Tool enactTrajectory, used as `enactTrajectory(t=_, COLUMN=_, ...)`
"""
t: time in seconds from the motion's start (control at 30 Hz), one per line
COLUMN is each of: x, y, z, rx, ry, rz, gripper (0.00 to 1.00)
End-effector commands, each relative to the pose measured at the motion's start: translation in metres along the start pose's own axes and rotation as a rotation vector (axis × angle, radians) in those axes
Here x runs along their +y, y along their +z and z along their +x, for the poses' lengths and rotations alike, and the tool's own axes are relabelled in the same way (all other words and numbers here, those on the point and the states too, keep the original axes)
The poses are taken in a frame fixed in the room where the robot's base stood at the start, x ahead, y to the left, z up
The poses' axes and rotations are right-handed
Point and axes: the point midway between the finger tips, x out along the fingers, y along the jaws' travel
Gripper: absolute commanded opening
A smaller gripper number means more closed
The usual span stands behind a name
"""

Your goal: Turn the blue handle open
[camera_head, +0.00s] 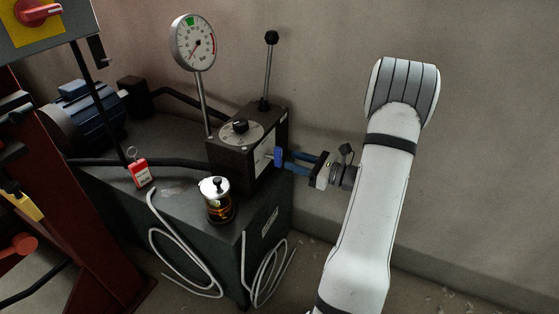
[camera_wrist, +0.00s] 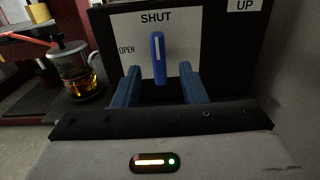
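The blue handle (camera_wrist: 158,58) is upright on a white plate (camera_wrist: 186,34), its top below the word SHUT. The word OPEN is to its left. In the head view the blue handle (camera_head: 278,157) shows on the right side of the black box (camera_head: 232,165). My gripper (camera_wrist: 158,84) is open. Its two blue fingers stand one on each side of the handle's lower part, with gaps visible on both sides. In the head view my gripper (camera_head: 288,160) reaches the handle from the right; its fingertips are close to the plate.
A glass jar with amber liquid (camera_head: 219,202) stands in front of the box. A dial gauge (camera_head: 193,43) and a black-knobbed lever (camera_head: 268,68) rise above it. A red tag (camera_head: 140,172), looped grey cables (camera_head: 172,262) and a blue motor (camera_head: 92,112) are left. The wall is behind.

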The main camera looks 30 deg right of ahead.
Motion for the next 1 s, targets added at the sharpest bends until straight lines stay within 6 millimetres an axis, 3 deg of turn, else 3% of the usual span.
enactTrajectory(t=0.2, x=0.002, y=-0.001, z=0.038, rx=0.001, ry=0.005, rz=-0.001, gripper=0.38)
enactTrajectory(t=0.4, x=0.001, y=0.000, z=0.058, rx=0.002, ry=0.004, rz=-0.003, gripper=0.38)
enactTrajectory(t=0.73, x=0.001, y=0.001, z=0.062, rx=0.002, ry=0.002, rz=-0.002, gripper=0.38)
enactTrajectory(t=1.0, x=0.001, y=0.000, z=0.062, rx=0.003, ry=0.002, rz=-0.002, gripper=0.16)
